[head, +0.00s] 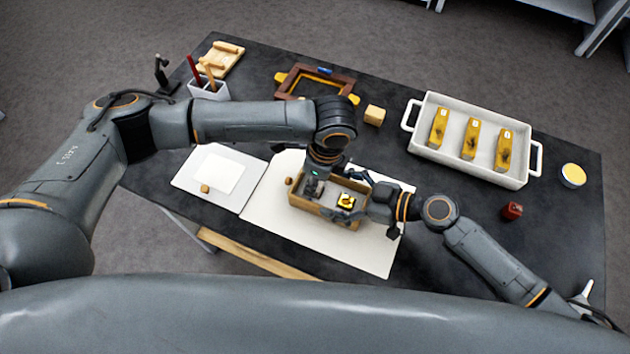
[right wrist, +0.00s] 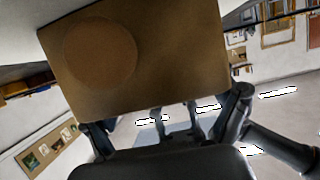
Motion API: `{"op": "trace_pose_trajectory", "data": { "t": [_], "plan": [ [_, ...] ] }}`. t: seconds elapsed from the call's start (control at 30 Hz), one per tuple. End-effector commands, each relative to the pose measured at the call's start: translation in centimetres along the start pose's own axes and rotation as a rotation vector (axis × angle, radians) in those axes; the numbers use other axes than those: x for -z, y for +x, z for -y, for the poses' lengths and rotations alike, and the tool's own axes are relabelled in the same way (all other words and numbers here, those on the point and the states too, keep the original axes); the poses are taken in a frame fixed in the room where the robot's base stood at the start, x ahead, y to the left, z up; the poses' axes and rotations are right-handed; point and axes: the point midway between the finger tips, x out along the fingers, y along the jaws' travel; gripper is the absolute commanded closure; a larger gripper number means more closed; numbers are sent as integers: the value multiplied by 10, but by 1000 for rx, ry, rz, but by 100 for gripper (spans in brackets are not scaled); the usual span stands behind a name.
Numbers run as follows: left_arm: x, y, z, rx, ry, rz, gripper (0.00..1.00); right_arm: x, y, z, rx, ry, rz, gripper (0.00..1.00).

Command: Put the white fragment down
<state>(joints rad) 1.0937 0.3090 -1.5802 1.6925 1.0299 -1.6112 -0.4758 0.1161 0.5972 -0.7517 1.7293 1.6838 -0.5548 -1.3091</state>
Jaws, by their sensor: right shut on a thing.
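My right gripper (head: 349,203) reaches in from the right at the near right end of a wooden box (head: 327,213). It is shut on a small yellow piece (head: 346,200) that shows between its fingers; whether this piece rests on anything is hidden. My left gripper (head: 313,183) points down over the left part of the box, and whether its fingers are open I cannot tell. I cannot make out a white fragment. In the right wrist view a brown flat face with a round mark (right wrist: 130,60) fills the upper middle.
A white tray (head: 432,160) with several yellow pieces stands at the right. A wooden frame (head: 291,83), a wooden cube (head: 375,115) and a red object (head: 512,211) are nearby.

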Motion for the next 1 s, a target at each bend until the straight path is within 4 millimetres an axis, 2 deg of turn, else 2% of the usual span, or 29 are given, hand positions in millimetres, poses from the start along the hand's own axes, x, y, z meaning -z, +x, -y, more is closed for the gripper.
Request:
{"op": "trace_pose_trajectory", "data": {
  "t": [0.13,0.5,0.53,0.57,0.87,1.0],
  "plan": [
    [2,15,0,1,0,0,97,-1,0,0,1,0,1,50],
    [3,19,0,0,-1,0,97,-1,0,0,1,0,1,50],
    [3,19,0,1,-1,0,71,-1,0,0,1,0,1,50],
    [3,19,0,1,-1,0,65,-1,0,0,1,0,1,50],
    [3,18,0,1,-1,0,63,-1,0,0,1,0,2,50],
    [3,9,1,2,0,-2,63,-1,0,0,1,0,2,50]
  ]
}}
